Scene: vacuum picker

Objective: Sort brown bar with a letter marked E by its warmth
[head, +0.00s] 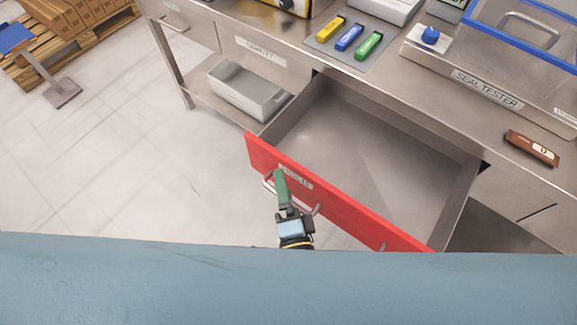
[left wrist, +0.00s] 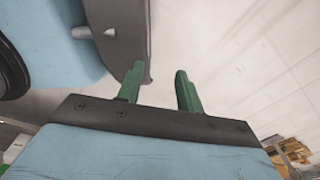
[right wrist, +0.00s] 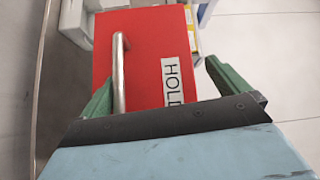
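A brown bar (head: 532,149) with a white label lies on the steel bench at the right in the head view. Its letter looks like a D; I see no bar marked E. The red-fronted drawer (head: 345,203) stands pulled out, and its inside looks empty. My right gripper (head: 281,178) is at the drawer's front, near its metal handle (right wrist: 118,75). In the right wrist view its fingers (right wrist: 165,88) are apart, with the handle nearer the left finger; I cannot tell contact. My left gripper (left wrist: 160,85) is open and empty, outside the head view.
A seal tester (head: 487,90) with a blue-rimmed clear lid stands on the bench. Yellow, blue and green pieces lie on a grey mat (head: 322,46). A grey bin (head: 247,92) sits on the lower shelf left of the drawer. Boxes on a pallet (head: 70,50) stand far left.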

